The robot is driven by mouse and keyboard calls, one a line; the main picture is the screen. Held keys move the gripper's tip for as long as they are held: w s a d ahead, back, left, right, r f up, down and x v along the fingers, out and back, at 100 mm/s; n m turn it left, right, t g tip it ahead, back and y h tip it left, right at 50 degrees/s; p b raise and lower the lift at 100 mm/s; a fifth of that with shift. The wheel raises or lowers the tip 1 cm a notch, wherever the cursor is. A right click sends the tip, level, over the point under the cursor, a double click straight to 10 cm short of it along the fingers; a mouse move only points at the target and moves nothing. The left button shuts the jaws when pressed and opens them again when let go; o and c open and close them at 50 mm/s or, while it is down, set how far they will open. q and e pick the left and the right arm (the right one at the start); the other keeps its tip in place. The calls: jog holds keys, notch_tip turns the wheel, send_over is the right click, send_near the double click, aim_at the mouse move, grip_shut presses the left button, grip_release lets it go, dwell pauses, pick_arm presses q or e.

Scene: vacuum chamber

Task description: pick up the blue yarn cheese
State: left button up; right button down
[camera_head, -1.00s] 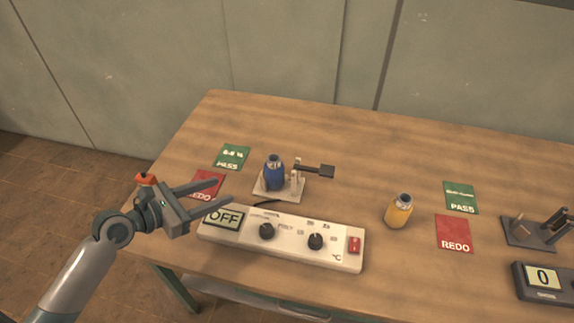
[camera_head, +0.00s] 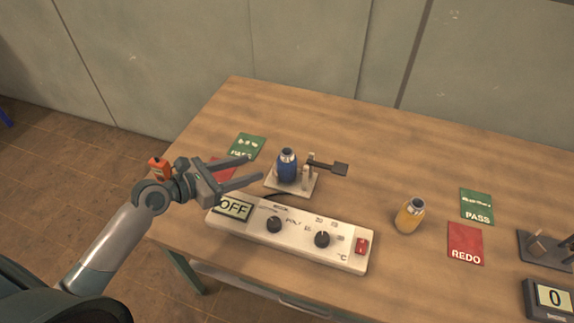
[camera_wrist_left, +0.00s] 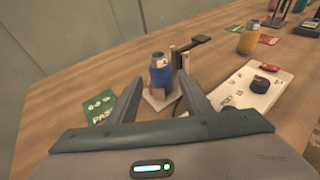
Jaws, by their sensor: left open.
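The blue yarn cheese (camera_head: 287,167) stands upright on a small pale stand (camera_head: 304,187) with a dark lever arm, near the table's left side. In the left wrist view the blue yarn cheese (camera_wrist_left: 161,75) shows ahead, between the two finger lines and beyond the tips. My left gripper (camera_head: 256,170) is open and empty, just left of the blue yarn cheese, its fingers pointing toward it. They look apart from it. My right gripper is not in view.
A long white control box (camera_head: 290,235) reading OFF lies in front of the stand. A green PASS card (camera_head: 247,146) and a partly hidden red card (camera_head: 221,168) lie to the left. A yellow yarn cheese (camera_head: 409,216) stands to the right, near a red REDO card (camera_head: 465,243).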

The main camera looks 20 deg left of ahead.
aim_at(281, 156)
pick_arm(q)
jog(key=p+x, duration=0.1)
jog(key=x, duration=0.7)
jog(key=shift+w+d+p, duration=0.15)
jog(key=shift+w+p, duration=0.1)
jog(key=shift+p, duration=0.1)
jog(key=shift+w+d+f, duration=0.2)
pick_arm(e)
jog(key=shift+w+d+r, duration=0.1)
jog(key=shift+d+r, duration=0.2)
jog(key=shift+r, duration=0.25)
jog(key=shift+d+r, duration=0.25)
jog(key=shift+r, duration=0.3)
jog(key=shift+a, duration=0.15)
pick_arm(q)
jog(key=shift+w+d+p, duration=0.3)
jog(key=shift+w+p, duration=0.1)
jog(key=shift+w, duration=0.2)
jog(key=x, duration=0.3)
jog(key=shift+w+p, duration=0.1)
jog(key=shift+p, duration=0.3)
jog(key=shift+w+d+f, duration=0.1)
jog(key=shift+w+d, duration=0.1)
jog(key=shift+w, duration=0.1)
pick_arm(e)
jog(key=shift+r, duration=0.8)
